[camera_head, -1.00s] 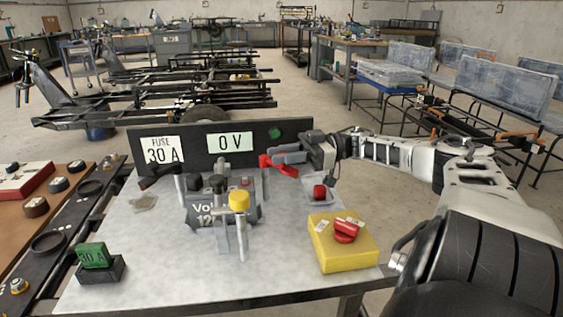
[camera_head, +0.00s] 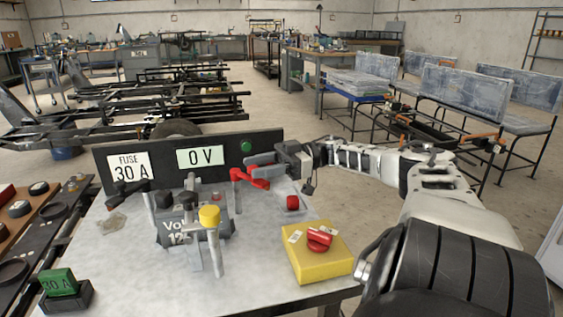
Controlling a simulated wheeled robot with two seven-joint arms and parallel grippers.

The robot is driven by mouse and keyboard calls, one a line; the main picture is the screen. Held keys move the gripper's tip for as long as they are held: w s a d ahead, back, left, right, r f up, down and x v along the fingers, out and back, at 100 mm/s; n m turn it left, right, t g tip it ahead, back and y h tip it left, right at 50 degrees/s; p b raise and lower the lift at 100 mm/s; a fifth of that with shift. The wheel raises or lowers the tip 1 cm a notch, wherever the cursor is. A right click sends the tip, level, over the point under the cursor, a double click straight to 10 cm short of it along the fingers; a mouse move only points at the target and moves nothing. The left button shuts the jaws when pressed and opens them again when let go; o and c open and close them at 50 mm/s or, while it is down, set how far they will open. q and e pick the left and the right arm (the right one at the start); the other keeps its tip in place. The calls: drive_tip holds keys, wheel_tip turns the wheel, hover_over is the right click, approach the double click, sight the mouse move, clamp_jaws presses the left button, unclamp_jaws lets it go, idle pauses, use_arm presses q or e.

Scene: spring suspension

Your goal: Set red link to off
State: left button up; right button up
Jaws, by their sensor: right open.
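The red link (camera_head: 252,179) is a red lever-like piece at the right part of the black panel, below the green button. My right gripper (camera_head: 262,164) reaches in from the right and is open, with its fingers right at the red link and partly over it. I cannot tell whether they touch it. The black panel (camera_head: 165,183) carries a "FUSE 30 A" label and a "0 V" display (camera_head: 200,157). My left gripper is not in view.
A yellow box (camera_head: 318,262) with a red knob (camera_head: 319,239) sits at the table's front right. A red button (camera_head: 293,202) is behind it. A grey battery-like block with posts and a yellow cap (camera_head: 209,215) stands mid-table. A green 30 A fuse (camera_head: 58,282) is front left.

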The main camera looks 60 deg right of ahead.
use_arm(q)
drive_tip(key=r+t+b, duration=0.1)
drive_tip(key=b, duration=0.1)
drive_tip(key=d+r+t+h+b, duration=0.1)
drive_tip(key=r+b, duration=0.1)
drive_tip(key=b, duration=0.1)
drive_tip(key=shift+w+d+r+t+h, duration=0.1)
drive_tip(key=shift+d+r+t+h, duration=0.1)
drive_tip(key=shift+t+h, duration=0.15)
use_arm(e)
drive_tip(key=v, duration=1)
drive_tip(key=shift+s+d, duration=0.15)
drive_tip(key=shift+d, duration=0.05)
